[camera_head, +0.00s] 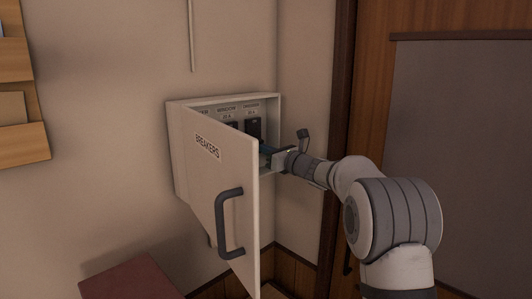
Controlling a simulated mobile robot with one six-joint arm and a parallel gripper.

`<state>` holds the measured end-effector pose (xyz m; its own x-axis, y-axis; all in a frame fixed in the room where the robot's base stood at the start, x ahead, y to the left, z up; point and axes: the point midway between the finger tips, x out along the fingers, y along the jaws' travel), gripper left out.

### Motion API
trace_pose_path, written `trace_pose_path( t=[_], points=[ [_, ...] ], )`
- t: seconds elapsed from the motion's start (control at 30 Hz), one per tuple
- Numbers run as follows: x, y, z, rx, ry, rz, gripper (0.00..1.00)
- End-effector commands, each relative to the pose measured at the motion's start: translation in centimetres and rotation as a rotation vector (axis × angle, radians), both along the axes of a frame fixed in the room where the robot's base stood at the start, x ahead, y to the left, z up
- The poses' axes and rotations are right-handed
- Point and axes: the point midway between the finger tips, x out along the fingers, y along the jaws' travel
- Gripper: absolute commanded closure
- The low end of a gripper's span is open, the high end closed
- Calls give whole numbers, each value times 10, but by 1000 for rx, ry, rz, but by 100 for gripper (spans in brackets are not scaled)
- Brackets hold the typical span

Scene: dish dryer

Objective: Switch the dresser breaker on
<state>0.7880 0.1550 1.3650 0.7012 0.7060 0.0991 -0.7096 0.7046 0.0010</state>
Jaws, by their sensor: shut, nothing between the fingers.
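The breaker box (222,101) is on the wall at the middle, with its door (222,185), marked BREAKERS, standing open toward me. Inside, a row of dark breaker switches shows under small labels. The rightmost visible switch (254,128) sits under a label that I read as DRESSER, though the print is small. I cannot tell its position. Another switch (231,126) is to its left, partly behind the door. My gripper (267,153) is shut and empty at the box's right opening, just below and right of the rightmost switch. Its fingertips are partly hidden by the door edge.
The open door with its dark handle (228,224) stands left of my gripper. A wall corner and a brown door frame (342,100) are close on the right. A dark red surface (132,278) is at the lower left. A wooden rack (22,140) hangs at far left.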

Motion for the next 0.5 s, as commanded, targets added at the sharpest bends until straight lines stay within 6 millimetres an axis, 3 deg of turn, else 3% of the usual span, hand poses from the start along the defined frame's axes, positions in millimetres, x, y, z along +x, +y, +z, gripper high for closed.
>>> trace_pose_path(
  t=[0.5],
  points=[
    [-4, -4, 17, -1, -1, 1, 100]
  ],
)
